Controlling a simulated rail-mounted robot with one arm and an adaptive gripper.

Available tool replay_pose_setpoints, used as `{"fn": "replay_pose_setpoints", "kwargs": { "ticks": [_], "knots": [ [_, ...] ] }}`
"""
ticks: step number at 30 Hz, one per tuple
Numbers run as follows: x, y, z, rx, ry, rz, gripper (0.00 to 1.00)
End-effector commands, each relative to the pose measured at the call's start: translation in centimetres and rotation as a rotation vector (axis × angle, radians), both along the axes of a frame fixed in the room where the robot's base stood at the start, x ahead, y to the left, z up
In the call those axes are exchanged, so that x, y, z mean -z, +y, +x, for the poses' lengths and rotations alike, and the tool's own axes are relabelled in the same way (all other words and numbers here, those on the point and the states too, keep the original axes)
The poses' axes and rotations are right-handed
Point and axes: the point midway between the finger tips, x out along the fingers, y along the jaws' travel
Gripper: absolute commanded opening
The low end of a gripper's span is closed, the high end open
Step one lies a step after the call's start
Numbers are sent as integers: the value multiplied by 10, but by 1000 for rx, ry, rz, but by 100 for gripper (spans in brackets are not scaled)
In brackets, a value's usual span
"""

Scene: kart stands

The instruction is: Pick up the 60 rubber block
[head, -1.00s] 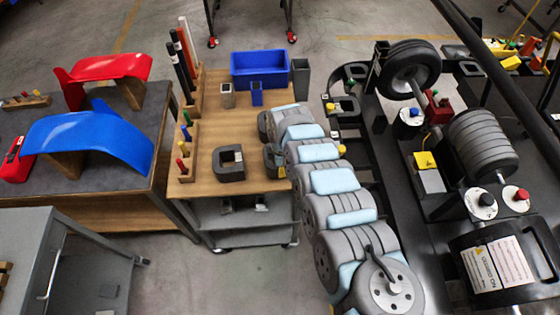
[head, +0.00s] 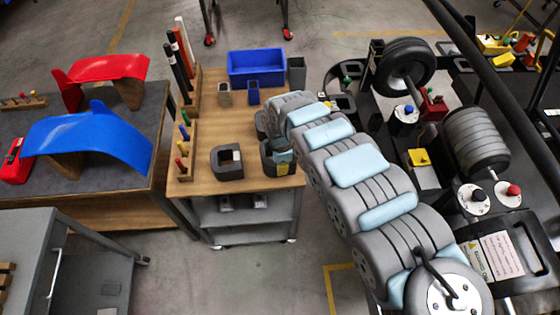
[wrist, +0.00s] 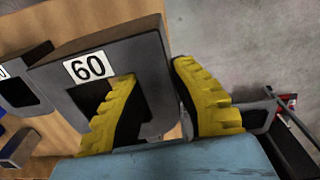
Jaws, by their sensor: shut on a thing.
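The 60 rubber block (wrist: 150,62) is a dark grey square ring with a white "60" label on its face. In the wrist view, one yellow finger of my gripper (wrist: 154,80) passes into the block's opening and the other lies along its outer right side, so my gripper is shut on the block's right wall. In the head view, my gripper (head: 279,150) and the block are at the right edge of the wooden cart top (head: 245,185), partly hidden by my arm. I cannot tell whether the block is clear of the wood.
Another dark ring block (head: 227,173) stands left of my gripper on the cart. A blue bin (head: 257,68), small cups and upright rods stand farther back. A black frame with a wheel (head: 404,68) stands to the right. Open floor lies in front of the cart.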

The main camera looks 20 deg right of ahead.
Motion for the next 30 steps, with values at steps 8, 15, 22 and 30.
{"fn": "replay_pose_setpoints", "kwargs": {
  "ticks": [8, 15, 22, 30],
  "knots": [
    [-20, 5, -18, -5, 7, -1, 0],
    [-29, 7, -31, -1, 2, -5, 0],
    [-39, 13, -51, 1, 4, -3, 0],
    [-48, 19, -74, 2, 2, -4, 0]
  ]
}}
